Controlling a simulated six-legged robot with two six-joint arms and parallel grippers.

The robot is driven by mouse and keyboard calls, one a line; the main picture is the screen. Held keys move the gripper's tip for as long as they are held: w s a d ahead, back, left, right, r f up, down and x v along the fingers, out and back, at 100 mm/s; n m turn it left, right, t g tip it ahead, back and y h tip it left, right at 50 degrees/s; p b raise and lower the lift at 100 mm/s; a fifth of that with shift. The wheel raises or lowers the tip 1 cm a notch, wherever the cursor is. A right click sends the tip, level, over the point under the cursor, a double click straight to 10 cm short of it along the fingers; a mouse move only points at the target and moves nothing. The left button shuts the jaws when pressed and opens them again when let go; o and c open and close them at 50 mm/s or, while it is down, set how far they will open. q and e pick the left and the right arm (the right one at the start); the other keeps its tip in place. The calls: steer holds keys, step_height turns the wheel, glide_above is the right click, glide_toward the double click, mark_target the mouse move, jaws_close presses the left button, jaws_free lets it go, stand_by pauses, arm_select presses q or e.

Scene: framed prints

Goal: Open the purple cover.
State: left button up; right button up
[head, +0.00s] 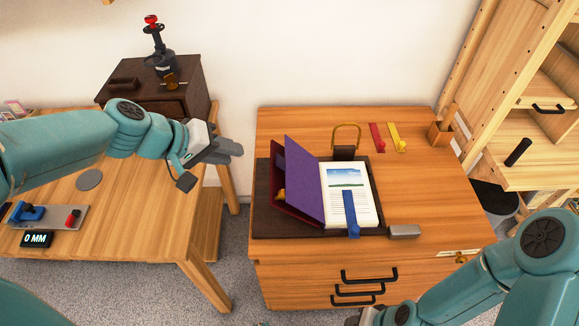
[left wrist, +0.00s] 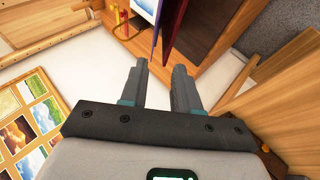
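The purple cover (head: 304,180) of the book stands raised and tilted to the left in the head view, with a dark red board (head: 281,195) behind it. The open page (head: 346,192) lies to its right, with a blue strap (head: 351,214) across it. In the left wrist view the purple cover (left wrist: 156,22) shows as a thin edge beyond the fingertips. My left gripper (head: 236,150) is open and empty, left of the cover and apart from it; its fingers (left wrist: 160,75) show in the wrist view. My right gripper is barely in view at the bottom edge; its fingers are hidden.
The book rests on a dark mat (head: 262,216) on a wooden drawer cabinet (head: 420,180). A grey block (head: 404,232) lies right of it; red (head: 377,138) and yellow (head: 397,138) strips lie behind. A wooden desk (head: 140,215) stands at left, with a gap between.

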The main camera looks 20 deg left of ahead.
arm_select(q)
steer(key=x, duration=0.9)
steer(key=w+b+x, duration=0.1)
steer(key=x, duration=0.4)
steer(key=shift+r, duration=0.25)
steer(key=shift+w+d+f, duration=0.2)
steer(key=shift+d, duration=0.05)
steer(key=shift+w+f, duration=0.25)
steer(key=shift+d, duration=0.1)
jaws_close()
